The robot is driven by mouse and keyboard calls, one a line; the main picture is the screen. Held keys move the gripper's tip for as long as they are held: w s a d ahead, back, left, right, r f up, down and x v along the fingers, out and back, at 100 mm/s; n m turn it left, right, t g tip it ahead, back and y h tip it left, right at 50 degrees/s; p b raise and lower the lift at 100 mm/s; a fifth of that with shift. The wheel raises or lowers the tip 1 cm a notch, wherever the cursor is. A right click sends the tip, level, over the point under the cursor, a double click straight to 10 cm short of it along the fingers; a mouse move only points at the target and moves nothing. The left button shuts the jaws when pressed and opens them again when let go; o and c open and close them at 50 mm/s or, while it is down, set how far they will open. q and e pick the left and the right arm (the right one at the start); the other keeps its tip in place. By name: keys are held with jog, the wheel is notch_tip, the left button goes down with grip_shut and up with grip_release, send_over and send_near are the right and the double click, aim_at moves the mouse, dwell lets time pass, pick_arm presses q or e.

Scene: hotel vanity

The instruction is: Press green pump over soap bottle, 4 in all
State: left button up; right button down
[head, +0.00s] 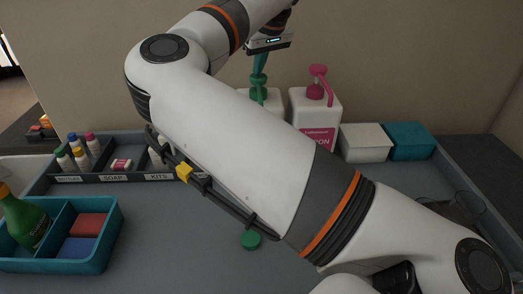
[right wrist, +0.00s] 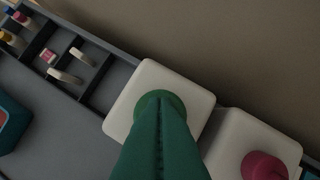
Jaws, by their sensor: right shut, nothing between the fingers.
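The green pump (head: 258,90) sits on top of the white soap bottle (head: 273,97) at the back of the counter; my right arm hides most of the bottle. My right gripper (head: 259,68) is shut and empty, with its teal fingers pointing down right over the pump head. In the right wrist view the shut fingers (right wrist: 160,118) cover most of the green pump (right wrist: 159,98), and the white bottle top (right wrist: 125,105) shows around it. I cannot tell whether the fingertips touch the pump. My left gripper is not in view.
A white lotion bottle with a pink pump (head: 318,90) stands close right of the soap bottle. White (head: 364,142) and teal (head: 410,141) boxes stand farther right. A labelled organiser (head: 115,177) and teal caddy (head: 108,235) are left. A green disc (head: 250,240) lies in front.

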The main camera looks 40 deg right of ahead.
jog(key=shift+r+p, duration=1.4)
jog(key=shift+r, duration=0.3)
notch_tip(320, 180, up, 6)
jog(key=p, duration=0.4)
jog(key=shift+p, duration=0.4)
